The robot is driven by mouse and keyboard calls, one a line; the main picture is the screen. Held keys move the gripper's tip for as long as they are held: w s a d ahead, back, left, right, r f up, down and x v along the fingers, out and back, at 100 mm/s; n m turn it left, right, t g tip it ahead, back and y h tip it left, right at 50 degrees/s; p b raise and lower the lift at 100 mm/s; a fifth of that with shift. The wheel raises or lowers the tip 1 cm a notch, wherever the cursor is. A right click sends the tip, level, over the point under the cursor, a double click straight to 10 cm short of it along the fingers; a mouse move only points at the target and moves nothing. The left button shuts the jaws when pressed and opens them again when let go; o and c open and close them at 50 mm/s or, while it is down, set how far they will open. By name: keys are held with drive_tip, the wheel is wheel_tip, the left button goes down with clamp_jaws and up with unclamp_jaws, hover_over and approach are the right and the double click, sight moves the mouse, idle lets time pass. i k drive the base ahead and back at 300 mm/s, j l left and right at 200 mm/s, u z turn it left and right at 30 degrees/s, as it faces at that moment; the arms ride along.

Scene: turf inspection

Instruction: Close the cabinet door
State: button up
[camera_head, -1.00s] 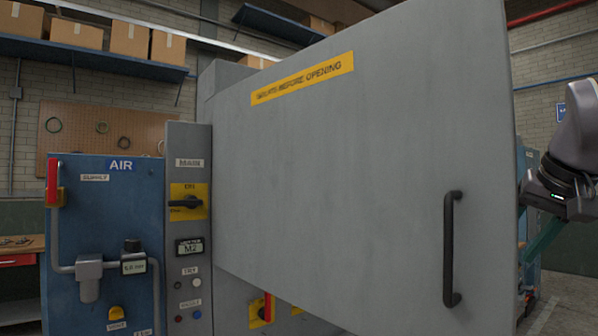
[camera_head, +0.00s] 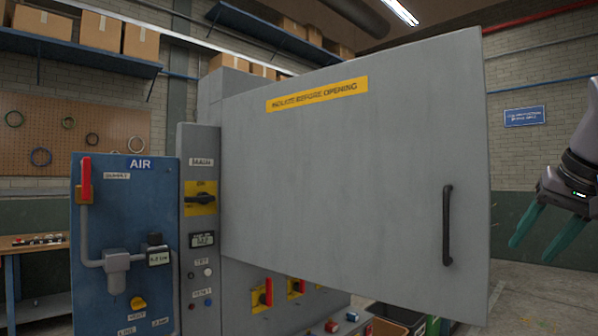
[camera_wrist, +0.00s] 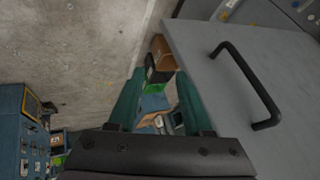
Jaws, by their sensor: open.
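The grey cabinet door (camera_head: 350,190) stands swung open and fills the middle of the head view, with a yellow warning label (camera_head: 317,94) near its top. Its black bar handle (camera_head: 448,225) is near the right edge. My gripper (camera_head: 550,238) is at the right of the head view, apart from the door's free edge, with its green fingers pointing down and left. In the wrist view my gripper (camera_wrist: 155,100) is open and empty. There the door (camera_wrist: 215,80) and its handle (camera_wrist: 247,85) lie to the right of the fingers, not touched.
A blue air panel (camera_head: 125,240) and a grey switch column (camera_head: 200,230) stand left of the door. Bins (camera_head: 405,318) sit on the floor below it. Shelves with cardboard boxes (camera_head: 140,40) run along the back wall. Floor to the right looks clear.

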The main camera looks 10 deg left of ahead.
sight(368, 177)
drive_tip(key=i+j+u, duration=0.15)
drive_tip(key=j, duration=0.15)
drive_tip(key=j+u, duration=0.1)
drive_tip(key=j, duration=0.15)
drive_tip(key=i+j+u, duration=0.15)
drive_tip(key=j, duration=0.15)
drive_tip(key=k+j+z, duration=0.2)
drive_tip(key=k, duration=0.2)
drive_tip(key=k+j+z, duration=0.15)
drive_tip(key=k+j, duration=0.05)
drive_tip(key=k, duration=0.1)
